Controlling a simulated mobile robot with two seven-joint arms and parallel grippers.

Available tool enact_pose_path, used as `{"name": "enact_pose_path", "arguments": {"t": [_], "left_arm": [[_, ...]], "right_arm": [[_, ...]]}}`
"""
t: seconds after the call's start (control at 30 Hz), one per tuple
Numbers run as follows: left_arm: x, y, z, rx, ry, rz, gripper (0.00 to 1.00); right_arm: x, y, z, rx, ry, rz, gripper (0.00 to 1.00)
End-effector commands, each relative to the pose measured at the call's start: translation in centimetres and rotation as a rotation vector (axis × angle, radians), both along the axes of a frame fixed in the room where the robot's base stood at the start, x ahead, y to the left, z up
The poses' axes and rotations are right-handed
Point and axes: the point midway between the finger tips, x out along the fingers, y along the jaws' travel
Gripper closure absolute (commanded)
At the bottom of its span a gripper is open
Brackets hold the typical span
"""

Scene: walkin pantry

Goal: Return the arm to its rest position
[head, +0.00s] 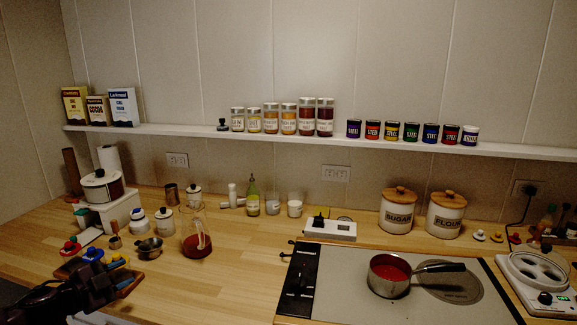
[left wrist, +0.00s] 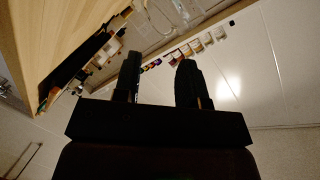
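My left gripper (head: 110,283) shows dark at the lower left of the head view, at the counter's front edge, with my arm coming in from the left. In the left wrist view its two fingers (left wrist: 159,80) stand apart with nothing held between them. In the head view it is close to a board of colourful-topped items (head: 125,279); I cannot tell whether it touches them. My right gripper is in neither view.
The wooden counter (head: 240,275) is clear at the middle front. A saucepan (head: 388,277) of red sauce sits on the cooktop (head: 425,308) at right. Jars line the shelf (head: 400,143).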

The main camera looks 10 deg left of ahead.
Motion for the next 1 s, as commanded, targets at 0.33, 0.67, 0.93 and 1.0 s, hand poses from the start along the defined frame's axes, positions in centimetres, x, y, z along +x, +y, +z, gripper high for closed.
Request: {"name": "enact_pose_path", "arguments": {"t": [0.33,0.67,0.93,1.0], "left_arm": [[-5.3,-6.7,-8.8,-0.106,0.075,0.17,0.62],[-12.4,-12.9,-15.4,-0.307,0.238,0.329,0.62],[-18.8,-17.6,-18.9,-0.57,0.355,0.482,0.62],[-20.3,-18.4,-19.6,-0.62,0.375,0.521,0.62]], "right_arm": [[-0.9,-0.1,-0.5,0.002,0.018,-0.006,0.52],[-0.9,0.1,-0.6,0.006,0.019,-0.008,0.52],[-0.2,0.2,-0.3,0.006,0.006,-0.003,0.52],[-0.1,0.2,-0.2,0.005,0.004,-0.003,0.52]]}}
